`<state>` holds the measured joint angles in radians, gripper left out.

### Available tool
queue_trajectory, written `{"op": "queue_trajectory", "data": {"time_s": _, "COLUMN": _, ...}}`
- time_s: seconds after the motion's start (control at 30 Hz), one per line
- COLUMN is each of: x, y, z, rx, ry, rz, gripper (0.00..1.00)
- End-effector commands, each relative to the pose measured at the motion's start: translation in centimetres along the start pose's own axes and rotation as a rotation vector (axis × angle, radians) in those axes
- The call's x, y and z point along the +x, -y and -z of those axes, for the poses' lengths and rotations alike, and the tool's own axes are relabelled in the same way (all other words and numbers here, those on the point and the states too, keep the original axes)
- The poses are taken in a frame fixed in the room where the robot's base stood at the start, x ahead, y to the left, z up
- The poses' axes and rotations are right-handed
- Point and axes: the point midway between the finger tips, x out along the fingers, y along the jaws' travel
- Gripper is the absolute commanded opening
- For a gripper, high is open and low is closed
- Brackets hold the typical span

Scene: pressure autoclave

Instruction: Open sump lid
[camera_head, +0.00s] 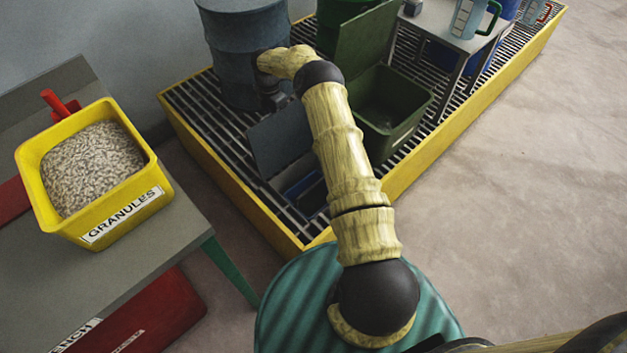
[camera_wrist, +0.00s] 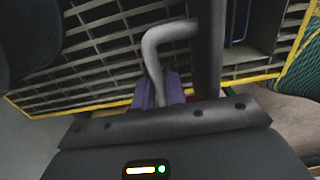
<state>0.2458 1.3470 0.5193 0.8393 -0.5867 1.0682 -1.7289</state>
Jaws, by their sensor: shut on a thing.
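The sump lid (camera_head: 279,138) is a dark grey plate, raised and tilted up from the grated deck in the head view. An opening with blue inside (camera_head: 303,187) shows in front of it. In the wrist view my gripper (camera_wrist: 158,92) has its purple fingers shut on the grey bent handle (camera_wrist: 168,38). The lid shows there as a dark, nearly edge-on plate (camera_wrist: 210,45) to the right of the handle. In the head view my forearm and wrist reach over the deck, and my fingertips are hidden or too small to make out.
A blue-grey drum (camera_head: 243,40) stands close behind my wrist. A green open-lidded bin (camera_head: 392,100) is right of my arm. The yellow deck edge (camera_head: 232,190) bounds the grating. A yellow granules tub (camera_head: 150,205) sits on a bench at left. Floor at right is clear.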

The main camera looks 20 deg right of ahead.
Motion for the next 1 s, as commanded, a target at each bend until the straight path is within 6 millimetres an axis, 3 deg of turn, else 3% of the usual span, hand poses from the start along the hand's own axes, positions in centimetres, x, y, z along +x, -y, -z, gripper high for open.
{"op": "queue_trajectory", "data": {"time_s": 0.03, "x": 0.1, "y": 0.0, "z": 0.5, "rx": -0.005, "ry": -0.008, "rz": 0.003, "gripper": 0.00}}
{"op": "queue_trajectory", "data": {"time_s": 0.07, "x": 0.1, "y": 0.0, "z": 0.5, "rx": -0.005, "ry": -0.008, "rz": 0.003, "gripper": 0.15}}
{"op": "queue_trajectory", "data": {"time_s": 0.13, "x": 0.1, "y": 0.0, "z": 0.5, "rx": -0.004, "ry": -0.008, "rz": 0.002, "gripper": 0.28}}
{"op": "queue_trajectory", "data": {"time_s": 0.47, "x": -0.3, "y": 0.0, "z": 0.1, "rx": -0.001, "ry": -0.003, "rz": 0.000, "gripper": 0.29}}
{"op": "queue_trajectory", "data": {"time_s": 1.0, "x": -4.7, "y": 0.0, "z": 0.1, "rx": -0.001, "ry": -0.001, "rz": 0.000, "gripper": 0.29}}
